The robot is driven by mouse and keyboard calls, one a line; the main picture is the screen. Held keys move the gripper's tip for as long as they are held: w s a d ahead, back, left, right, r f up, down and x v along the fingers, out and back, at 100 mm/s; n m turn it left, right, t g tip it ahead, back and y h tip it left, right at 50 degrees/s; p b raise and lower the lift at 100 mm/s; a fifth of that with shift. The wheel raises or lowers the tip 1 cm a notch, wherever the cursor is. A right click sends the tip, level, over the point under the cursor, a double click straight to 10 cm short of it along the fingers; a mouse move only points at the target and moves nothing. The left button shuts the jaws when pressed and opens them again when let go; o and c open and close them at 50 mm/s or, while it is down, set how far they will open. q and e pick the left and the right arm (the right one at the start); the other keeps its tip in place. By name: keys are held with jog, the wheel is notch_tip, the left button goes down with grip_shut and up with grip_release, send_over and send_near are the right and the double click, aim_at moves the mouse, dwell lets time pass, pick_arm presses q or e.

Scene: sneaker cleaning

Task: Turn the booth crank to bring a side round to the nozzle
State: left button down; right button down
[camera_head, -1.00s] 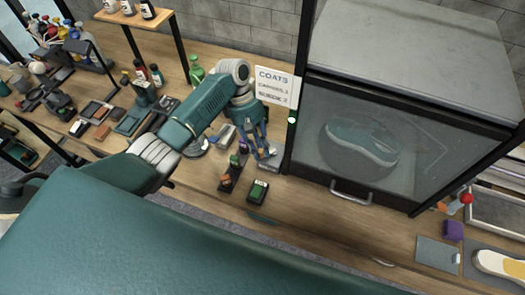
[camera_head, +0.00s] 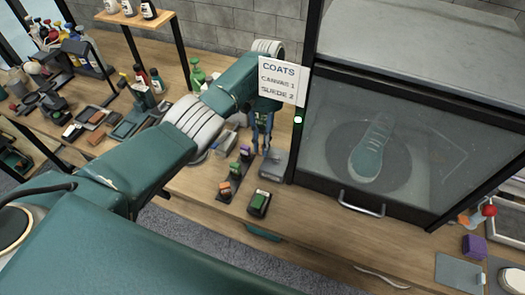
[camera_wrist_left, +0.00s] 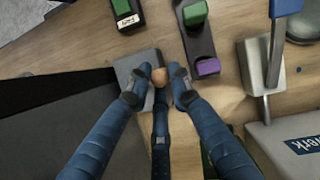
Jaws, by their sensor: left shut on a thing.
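The booth (camera_head: 420,130) stands at the right in the head view, with a glass door and a handle. Behind the glass a teal shoe (camera_head: 369,150) lies on a round turntable (camera_head: 345,182), its length running up and down in the picture. My left gripper (camera_head: 262,150) is at the booth's left side, by a grey crank box (camera_head: 275,168). In the left wrist view its fingers (camera_wrist_left: 159,82) are closed around the crank's tan knob (camera_wrist_left: 159,76), over the grey box (camera_wrist_left: 130,66). The nozzle is not clearly visible. My right gripper is not in view.
A white COATS sign (camera_head: 280,82) partly covers my left arm. A green-topped block (camera_head: 258,203) and a rack of small coloured blocks (camera_head: 232,185) sit close by on the bench. A purple block (camera_head: 474,245) lies at the right.

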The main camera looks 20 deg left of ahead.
pick_arm(q)
jog(key=shift+w+a+m+b, duration=0.2)
jog(key=shift+m+b, duration=0.2)
jog(key=shift+m, duration=0.1)
jog(key=shift+w+y, duration=0.1)
jog(key=shift+y, duration=0.2)
jog(key=c, duration=1.7)
grip_release()
jog(key=shift+o, duration=0.3)
jog(key=shift+a, duration=0.1)
notch_tip(320, 180, up, 4)
jog(key=shift+w+f, duration=0.15)
notch_tip(320, 180, up, 6)
